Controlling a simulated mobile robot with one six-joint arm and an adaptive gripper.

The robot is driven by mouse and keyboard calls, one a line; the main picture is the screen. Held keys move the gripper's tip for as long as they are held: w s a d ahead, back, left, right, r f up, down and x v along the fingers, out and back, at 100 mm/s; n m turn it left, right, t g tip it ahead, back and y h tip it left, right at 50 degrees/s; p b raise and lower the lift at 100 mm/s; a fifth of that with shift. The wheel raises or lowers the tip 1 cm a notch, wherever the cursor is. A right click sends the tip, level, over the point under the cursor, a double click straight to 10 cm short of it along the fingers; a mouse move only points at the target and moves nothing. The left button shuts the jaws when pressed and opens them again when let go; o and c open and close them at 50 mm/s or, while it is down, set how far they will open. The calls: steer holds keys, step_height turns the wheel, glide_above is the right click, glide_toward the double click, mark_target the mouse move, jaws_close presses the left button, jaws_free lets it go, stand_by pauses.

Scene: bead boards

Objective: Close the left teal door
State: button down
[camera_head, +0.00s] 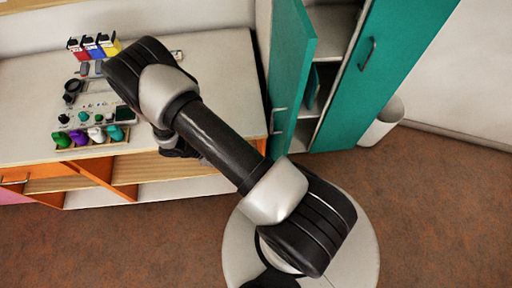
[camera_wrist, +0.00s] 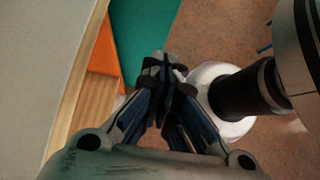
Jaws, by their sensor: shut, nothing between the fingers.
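The left teal door (camera_head: 290,65) of the cabinet stands swung open in the head view, with a pale handle (camera_head: 278,122) low on it. The cabinet's shelves show in the gap to its right. In the wrist view a teal panel (camera_wrist: 140,35), apparently this door, lies beyond my fingertips. My gripper (camera_wrist: 165,62) is shut and empty, its fingertips close to the panel's lower end; I cannot tell whether they touch. In the head view my arm hides most of the gripper.
The right teal door (camera_head: 400,65) with a dark handle (camera_head: 368,53) is beside the opening. A white bin (camera_head: 382,122) stands right of the cabinet. A counter (camera_head: 215,75) with bottles and small boxes is at left. Brown floor is free at right.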

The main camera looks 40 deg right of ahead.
steer(key=r+b+x, duration=0.1)
steer(key=x, duration=0.5)
steer(key=s+d+r+b+x, duration=0.1)
steer(key=b+x, duration=0.1)
steer(key=x, duration=0.4)
steer(key=shift+d+f, duration=0.3)
steer(key=shift+d, duration=0.3)
steer(key=shift+s+d, duration=0.1)
steer(key=shift+s, duration=0.05)
